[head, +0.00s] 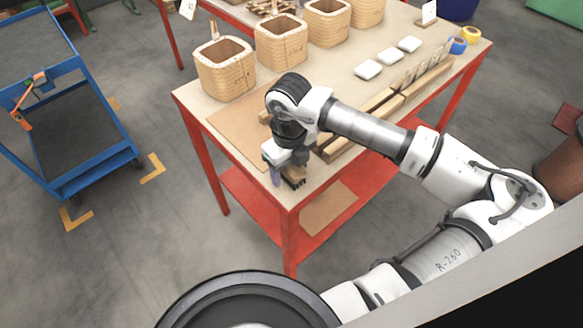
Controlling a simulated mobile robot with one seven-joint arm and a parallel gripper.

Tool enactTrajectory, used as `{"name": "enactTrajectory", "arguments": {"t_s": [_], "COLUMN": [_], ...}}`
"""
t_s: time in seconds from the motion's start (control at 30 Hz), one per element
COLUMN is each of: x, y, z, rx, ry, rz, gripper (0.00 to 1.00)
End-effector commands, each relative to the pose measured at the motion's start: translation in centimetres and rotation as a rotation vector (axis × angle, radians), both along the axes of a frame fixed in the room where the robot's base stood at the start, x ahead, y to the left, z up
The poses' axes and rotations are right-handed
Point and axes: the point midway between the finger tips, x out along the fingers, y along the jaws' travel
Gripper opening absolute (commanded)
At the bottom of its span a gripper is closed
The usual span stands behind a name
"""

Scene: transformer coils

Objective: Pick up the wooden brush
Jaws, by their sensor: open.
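My gripper (285,179) points down over the near corner of the wooden-topped table (190,97). It is open, and its fingertips are small and dark in the head view. I cannot clearly pick out the wooden brush. A small wooden piece (264,117) shows just left of my wrist on the brown mat (233,122); most of it is hidden by my arm, and I cannot tell if it is the brush. Whether anything lies between the fingers is too small to tell.
Several woven coil boxes, such as the nearest one (225,75), line the table's far left side. Wooden strips (383,107) lie to the right of my wrist. White blocks (368,70) and tape rolls (457,45) lie farther back. A blue cart (70,120) stands left.

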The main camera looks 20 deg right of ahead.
Motion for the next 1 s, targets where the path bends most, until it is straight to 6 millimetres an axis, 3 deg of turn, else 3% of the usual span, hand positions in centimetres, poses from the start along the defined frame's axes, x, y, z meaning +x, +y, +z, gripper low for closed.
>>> {"name": "enactTrajectory", "arguments": {"t_s": [0.03,0.4,0.77,1.0], "x": [0.0,0.0,0.0,0.1], "y": [0.0,0.0,-0.1,-0.1], "z": [0.0,0.1,0.7,4.3], "rx": [0.0,0.0,-0.001,-0.004], "ry": [0.0,0.0,0.001,-0.002], "rz": [0.0,0.0,0.0,-0.001], "gripper": [0.58,0.13,0.13,0.13]}}
